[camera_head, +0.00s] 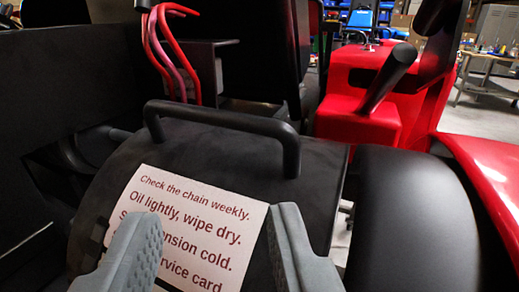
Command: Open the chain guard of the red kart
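A dark chain guard (200,155) with a curved cover fills the middle of the view. A black bar handle (235,122) stands up from its upper part. The red kart's bodywork (360,110) shows behind and to the right. My gripper (212,235) is open in front of the label, below the handle, with its two grey fingers apart and nothing between them but the label behind. The fingers hide part of the text. I cannot tell whether the fingers touch the guard.
A black tyre (412,215) stands close on the right, beside a red body panel (490,170). Red cables (165,50) rise behind the guard. A dark panel (60,75) is on the left. A workbench (490,70) is at the far right, with open floor before it.

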